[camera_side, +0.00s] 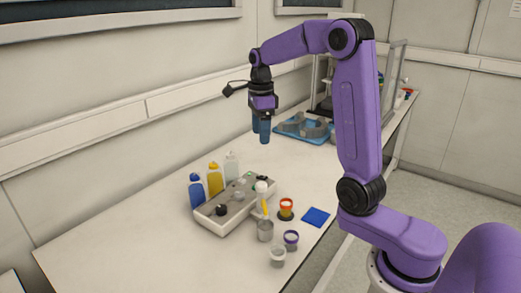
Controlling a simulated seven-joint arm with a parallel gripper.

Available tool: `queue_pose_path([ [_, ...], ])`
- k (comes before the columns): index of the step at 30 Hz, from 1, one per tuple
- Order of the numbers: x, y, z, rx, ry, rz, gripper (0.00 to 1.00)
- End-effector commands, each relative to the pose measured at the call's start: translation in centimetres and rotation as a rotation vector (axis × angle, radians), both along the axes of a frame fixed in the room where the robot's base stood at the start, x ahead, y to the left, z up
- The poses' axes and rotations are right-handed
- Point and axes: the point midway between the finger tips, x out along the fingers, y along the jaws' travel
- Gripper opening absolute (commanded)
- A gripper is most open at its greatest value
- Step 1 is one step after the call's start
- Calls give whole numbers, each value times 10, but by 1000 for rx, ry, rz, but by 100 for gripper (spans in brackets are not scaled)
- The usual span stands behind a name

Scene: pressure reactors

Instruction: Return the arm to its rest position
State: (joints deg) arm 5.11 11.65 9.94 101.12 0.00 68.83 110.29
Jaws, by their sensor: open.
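My purple arm reaches up from the right and bends over the bench (125,235). My gripper (261,138) hangs pointing down from the arm's end, with its blue fingers well above the bench top. The gripper is open, and I see nothing between its fingers. In this view the fingers overlap one another, so the gap between them hardly shows.
Small cups and a blue pad (316,217) lie nearby. A blue tray (290,127) sits farther back. The front left bench is clear.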

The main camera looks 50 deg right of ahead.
Motion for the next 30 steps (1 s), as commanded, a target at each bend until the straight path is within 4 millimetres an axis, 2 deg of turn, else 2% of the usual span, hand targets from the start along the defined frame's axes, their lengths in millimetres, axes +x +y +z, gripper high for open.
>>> queue_pose_path([
  [4, 0, 4, -1, 0, 0, 35, 66],
  [7, -2, 16, -2, 0, -1, 137, 66],
  [14, -15, 62, -6, -2, -5, 559, 66],
  [23, -53, 114, -14, -5, -10, 1138, 66],
  [30, -96, 145, -22, -8, -15, 1602, 66],
])
